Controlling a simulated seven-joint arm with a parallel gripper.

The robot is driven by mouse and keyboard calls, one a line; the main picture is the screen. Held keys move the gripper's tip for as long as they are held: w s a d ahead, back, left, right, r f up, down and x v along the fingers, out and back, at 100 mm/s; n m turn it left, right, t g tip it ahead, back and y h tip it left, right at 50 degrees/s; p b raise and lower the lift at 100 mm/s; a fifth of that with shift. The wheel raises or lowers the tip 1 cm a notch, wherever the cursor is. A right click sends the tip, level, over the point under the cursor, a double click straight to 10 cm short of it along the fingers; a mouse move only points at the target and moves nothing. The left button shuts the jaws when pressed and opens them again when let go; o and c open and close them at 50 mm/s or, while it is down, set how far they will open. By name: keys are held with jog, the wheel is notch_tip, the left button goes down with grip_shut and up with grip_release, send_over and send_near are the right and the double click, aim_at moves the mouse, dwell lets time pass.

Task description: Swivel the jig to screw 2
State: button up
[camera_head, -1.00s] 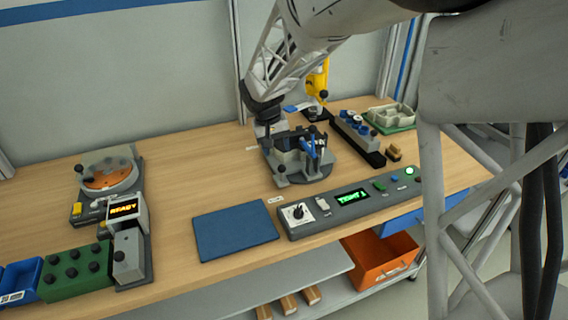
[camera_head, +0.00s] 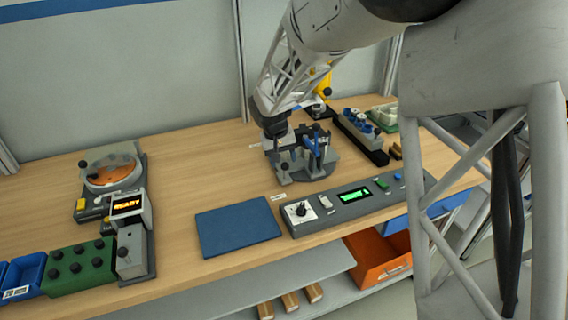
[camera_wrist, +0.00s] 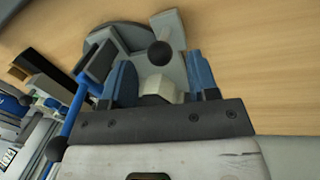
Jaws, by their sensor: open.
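The jig (camera_head: 318,172) is a grey round base on the bench with grey blocks, a blue lever clamp (camera_head: 312,141) and a black ball knob. In the wrist view the ball knob (camera_wrist: 160,54) sits on a pale grey arm of the jig (camera_wrist: 119,40). My gripper (camera_wrist: 162,70) is open, its two blue fingers on either side of the knob and a pale block; contact cannot be told. In the head view my gripper (camera_head: 284,150) is low at the jig's left side, partly hidden. No screw can be made out.
The control panel (camera_head: 330,212) with a dial and green screen lies in front of the jig, beside a blue mat (camera_head: 238,228). A black rack (camera_head: 362,140) with blue-topped parts stands to the right. A yellow tool (camera_head: 322,88) is behind. Bench left of the jig is clear.

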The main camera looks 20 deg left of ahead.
jog(key=shift+w+d+f, duration=0.15)
jog(key=shift+f, duration=1.05)
grip_shut()
